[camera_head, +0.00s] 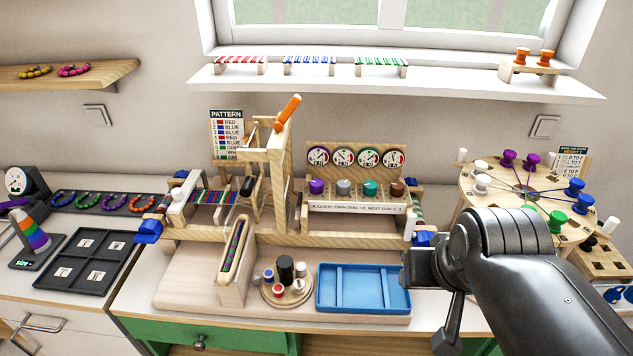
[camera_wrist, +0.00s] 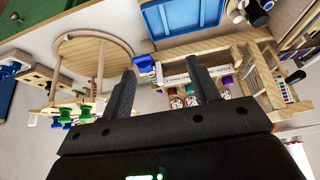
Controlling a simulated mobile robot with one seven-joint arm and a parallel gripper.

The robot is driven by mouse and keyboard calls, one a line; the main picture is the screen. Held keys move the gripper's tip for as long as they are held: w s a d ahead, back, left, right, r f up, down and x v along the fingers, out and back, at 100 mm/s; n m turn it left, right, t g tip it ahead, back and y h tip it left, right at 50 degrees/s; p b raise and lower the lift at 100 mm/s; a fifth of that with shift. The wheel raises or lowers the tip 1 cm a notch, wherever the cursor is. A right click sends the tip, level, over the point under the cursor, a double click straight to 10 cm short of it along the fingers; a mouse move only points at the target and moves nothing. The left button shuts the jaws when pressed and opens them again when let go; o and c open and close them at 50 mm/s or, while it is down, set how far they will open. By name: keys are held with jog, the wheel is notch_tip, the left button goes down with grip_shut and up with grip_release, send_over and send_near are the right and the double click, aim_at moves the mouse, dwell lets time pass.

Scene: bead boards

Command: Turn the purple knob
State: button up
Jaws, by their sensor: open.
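The purple knob (camera_head: 317,187) is the leftmost of a row of knobs on the wooden dial rack, below a round dial (camera_head: 318,156). Grey, green and brown knobs stand to its right. In the wrist view the rack appears turned around, and the purple knob (camera_wrist: 228,81) shows small, right of the right finger. My gripper (camera_wrist: 161,66) is open and empty, its two black fingers apart. In the head view the end of my arm is low at the right, beside the blue tray, well away from the purple knob. Its fingers are hard to make out there.
A wooden loom frame with an orange-handled lever (camera_head: 288,112) stands just left of the dial rack. The blue tray (camera_head: 320,305) and a round stand of small cylinders (camera_head: 287,290) lie in front. A round board (camera_head: 480,195) with coloured spools is at the right.

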jog(key=w+a+r, duration=0.3)
jog(key=w, duration=0.6)
jog(key=m+g, duration=0.1)
send_near(317, 183)
jog(key=x, duration=0.9)
jog(key=shift+a, duration=0.1)
jog(key=c, duration=1)
jog(key=shift+o, duration=0.2)
